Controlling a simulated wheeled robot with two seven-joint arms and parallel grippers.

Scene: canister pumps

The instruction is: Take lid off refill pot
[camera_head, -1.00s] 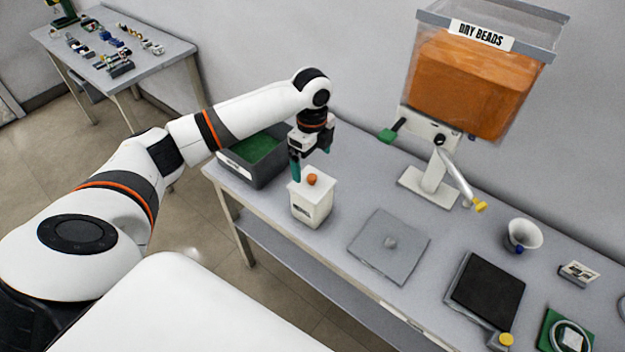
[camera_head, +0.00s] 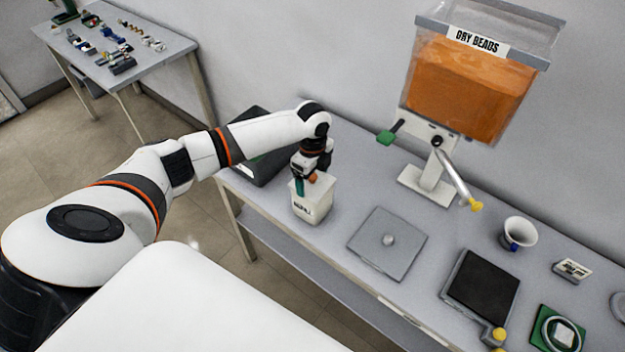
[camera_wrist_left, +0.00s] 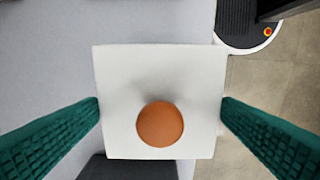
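The refill pot (camera_head: 312,208) is a white square box with a dark label on its front, upright near the table's front edge. Its white square lid (camera_wrist_left: 120,75) is on top, with a round orange knob (camera_wrist_left: 160,124) that also shows in the head view (camera_head: 313,177). My left gripper (camera_head: 306,186) is right over the lid, pointing down. In the left wrist view its green ribbed fingers (camera_wrist_left: 160,112) are wide apart, one on each side of the knob and not touching it. The arm partly hides the lid in the head view. My right gripper is out of view.
A dark bin (camera_head: 262,165) stands behind the pot, partly hidden by my arm. A grey plate (camera_head: 365,245) with a knob lies to the right. A hopper (camera_head: 475,85) labelled DRY BEADS, a white cup (camera_head: 521,232) and a black pad (camera_head: 482,287) are further right.

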